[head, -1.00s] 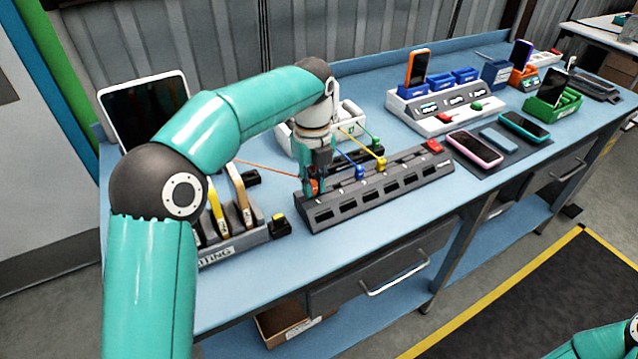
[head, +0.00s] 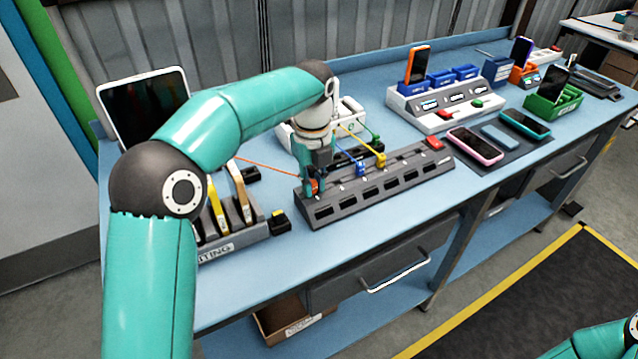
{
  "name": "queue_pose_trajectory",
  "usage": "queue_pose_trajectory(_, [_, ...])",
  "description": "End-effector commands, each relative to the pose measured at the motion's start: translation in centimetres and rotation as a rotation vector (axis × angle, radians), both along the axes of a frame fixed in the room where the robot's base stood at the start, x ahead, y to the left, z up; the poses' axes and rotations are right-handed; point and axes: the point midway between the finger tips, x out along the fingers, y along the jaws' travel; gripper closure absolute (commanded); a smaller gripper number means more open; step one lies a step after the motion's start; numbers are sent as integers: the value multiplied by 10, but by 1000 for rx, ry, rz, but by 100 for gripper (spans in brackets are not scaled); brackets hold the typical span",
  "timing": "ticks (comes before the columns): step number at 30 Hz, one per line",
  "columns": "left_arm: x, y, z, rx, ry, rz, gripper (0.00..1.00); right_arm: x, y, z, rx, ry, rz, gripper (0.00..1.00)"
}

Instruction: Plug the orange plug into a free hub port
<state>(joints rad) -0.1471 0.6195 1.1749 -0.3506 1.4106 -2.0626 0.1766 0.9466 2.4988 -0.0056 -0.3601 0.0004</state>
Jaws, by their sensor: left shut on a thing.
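The hub (head: 400,194) is a long dark grey strip with a row of ports, lying at an angle on the blue bench. My left gripper (head: 313,188) points down at the hub's left end, shut on the orange plug (head: 314,185). The plug is at or just above the leftmost port; the fingers hide whether it is seated. Its thin orange cable (head: 265,167) runs off to the left. A blue plug (head: 361,169) and a yellow plug (head: 381,160) stand in hub ports further right. The ports between the orange and blue plugs look free. My right gripper is out of view.
A rack marked "…TING" (head: 225,246) with upright devices stands left of the hub. A white tray (head: 348,112) is behind it. A red switch (head: 434,144) is at the hub's right end. Phones lie on a dark mat (head: 497,160) to the right. The bench front is clear.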

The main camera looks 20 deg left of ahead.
Motion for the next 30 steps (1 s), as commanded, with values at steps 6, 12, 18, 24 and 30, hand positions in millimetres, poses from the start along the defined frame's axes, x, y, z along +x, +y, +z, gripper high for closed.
queue_pose_trajectory(6, [0, 0, -1, 1, 2, 0, 74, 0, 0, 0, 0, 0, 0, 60])
queue_pose_trajectory(12, [0, 0, -1, 1, 2, 0, 53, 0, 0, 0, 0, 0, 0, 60])
queue_pose_trajectory(18, [0, 0, 0, 0, 1, 0, 45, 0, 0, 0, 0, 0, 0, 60])
queue_pose_trajectory(24, [0, 0, 0, 0, 0, 0, 32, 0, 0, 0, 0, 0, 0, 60])
queue_pose_trajectory(30, [0, 0, 1, 0, 0, 0, 32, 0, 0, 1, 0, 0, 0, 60])
